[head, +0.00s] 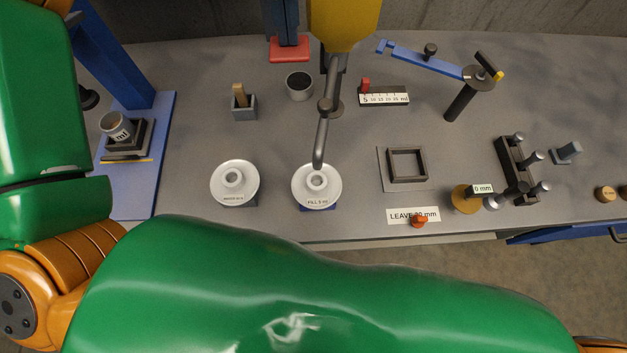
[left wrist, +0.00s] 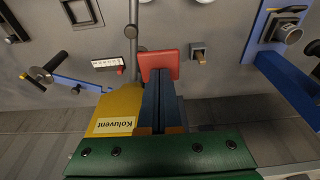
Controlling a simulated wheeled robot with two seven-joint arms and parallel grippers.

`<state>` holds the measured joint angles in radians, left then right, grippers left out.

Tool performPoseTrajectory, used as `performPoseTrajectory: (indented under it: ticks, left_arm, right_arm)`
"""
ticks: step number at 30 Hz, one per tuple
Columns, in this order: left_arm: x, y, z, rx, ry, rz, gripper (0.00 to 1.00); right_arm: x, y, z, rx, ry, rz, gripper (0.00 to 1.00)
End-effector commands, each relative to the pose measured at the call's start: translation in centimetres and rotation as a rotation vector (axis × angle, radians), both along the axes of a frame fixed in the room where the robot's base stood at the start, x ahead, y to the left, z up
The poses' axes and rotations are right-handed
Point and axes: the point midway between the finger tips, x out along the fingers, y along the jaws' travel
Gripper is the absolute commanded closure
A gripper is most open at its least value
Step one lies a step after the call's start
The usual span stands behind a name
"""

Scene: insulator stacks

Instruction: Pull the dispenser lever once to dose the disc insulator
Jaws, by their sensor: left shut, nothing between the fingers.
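The dispenser has a yellow tank (head: 345,22), also in the left wrist view (left wrist: 118,108) with a "Koluvent" label. Its grey nozzle (head: 322,135) hangs down over a white disc insulator (head: 316,186) whose tag seems to read "FILL 5 ml". The nozzle tip is close above the disc's hub. My right gripper is not in view.
A second white disc (head: 234,183) stands left of the nozzle. My green arm fills the front.

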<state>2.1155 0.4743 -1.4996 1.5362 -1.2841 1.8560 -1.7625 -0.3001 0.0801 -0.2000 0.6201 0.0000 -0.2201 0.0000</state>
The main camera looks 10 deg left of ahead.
Motion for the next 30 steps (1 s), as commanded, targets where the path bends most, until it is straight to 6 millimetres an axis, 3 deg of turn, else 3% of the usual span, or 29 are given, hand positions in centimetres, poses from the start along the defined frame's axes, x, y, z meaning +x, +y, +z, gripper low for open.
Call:
performPoseTrajectory:
  ticks: [30]
  left_arm:
    - [-0.3,-0.1,-2.2,0.001,0.001,0.000,1.00]
  right_arm:
    - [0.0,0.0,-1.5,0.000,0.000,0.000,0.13]
